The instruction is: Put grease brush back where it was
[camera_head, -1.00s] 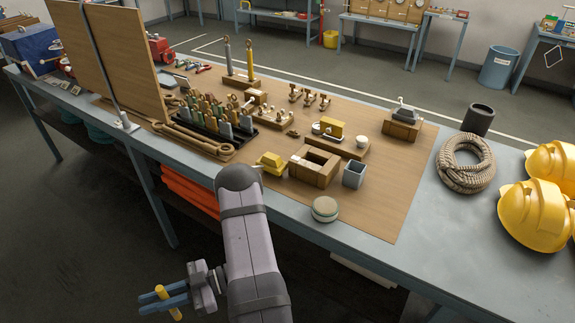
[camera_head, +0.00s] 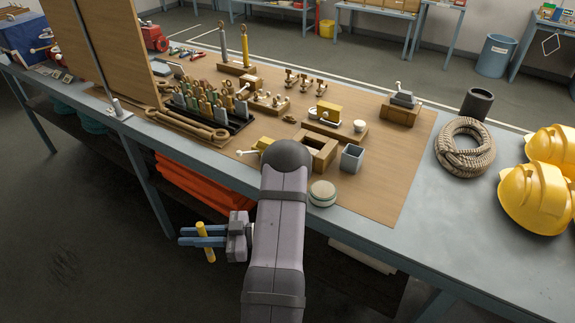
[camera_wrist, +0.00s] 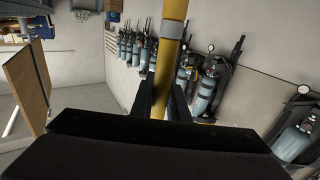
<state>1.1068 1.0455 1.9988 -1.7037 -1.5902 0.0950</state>
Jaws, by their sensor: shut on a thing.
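The grease brush (camera_head: 209,253) shows as a yellow handle, roughly upright and slightly tilted. My gripper (camera_head: 192,236) is shut across this handle, off the bench's front edge and below the tabletop level. In the wrist view the yellow shaft with a grey band (camera_wrist: 172,28) rises between my fingers; its upper end leaves the frame and its lower end is hidden. A wooden stand (camera_head: 236,68) at the back of the bench holds a grey upright tool (camera_head: 223,42) and a yellow upright tool (camera_head: 245,48). Whether it has a free slot, I cannot tell.
A tall panel (camera_head: 105,45) rises at left. Rope (camera_head: 464,146) and yellow helmets (camera_head: 535,195) lie at right.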

